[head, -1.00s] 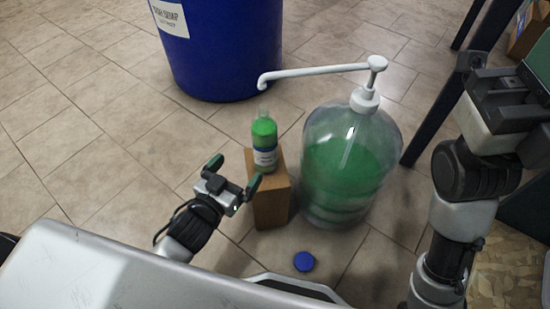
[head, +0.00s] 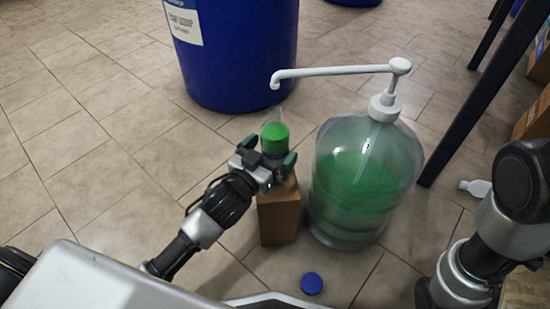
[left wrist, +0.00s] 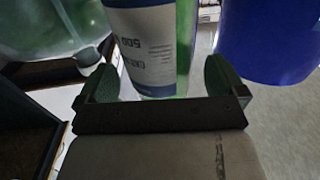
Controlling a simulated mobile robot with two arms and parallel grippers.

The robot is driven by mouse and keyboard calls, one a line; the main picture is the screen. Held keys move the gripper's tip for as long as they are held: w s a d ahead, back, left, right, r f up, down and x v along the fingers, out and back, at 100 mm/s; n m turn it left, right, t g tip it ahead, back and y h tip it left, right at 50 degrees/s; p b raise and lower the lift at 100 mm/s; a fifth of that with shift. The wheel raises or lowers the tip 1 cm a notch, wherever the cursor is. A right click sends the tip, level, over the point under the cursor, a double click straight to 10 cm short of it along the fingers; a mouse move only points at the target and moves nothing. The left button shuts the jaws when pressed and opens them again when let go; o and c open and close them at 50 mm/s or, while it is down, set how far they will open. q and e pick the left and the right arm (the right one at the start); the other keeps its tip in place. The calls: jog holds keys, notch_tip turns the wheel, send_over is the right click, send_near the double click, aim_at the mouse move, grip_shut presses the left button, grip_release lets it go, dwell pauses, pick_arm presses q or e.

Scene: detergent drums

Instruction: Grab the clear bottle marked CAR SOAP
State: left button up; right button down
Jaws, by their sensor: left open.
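The clear bottle with green liquid (head: 274,138) stands upright on a brown cardboard box (head: 279,215). In the left wrist view the bottle (left wrist: 150,48) shows a white and blue label, with its lettering turned and only partly readable. My left gripper (head: 271,153) is open at the bottle, with one finger on each side of it. The left wrist view also shows the bottle between the spread fingers of the gripper (left wrist: 160,80). The gripper hides the bottle's lower part in the head view. My right arm is at the right edge; its gripper is out of view.
A large clear jug of green liquid with a white pump (head: 362,180) stands close to the right of the box. Its spout reaches over near the bottle. A blue drum (head: 240,55) stands behind. A blue cap (head: 311,283) lies on the floor. Tiles at left are clear.

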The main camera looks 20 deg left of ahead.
pick_arm(q)
jog(key=shift+x, duration=1.05)
jog(key=c, duration=1.3)
jog(key=shift+r, duration=0.1)
jog(key=shift+c, duration=0.4)
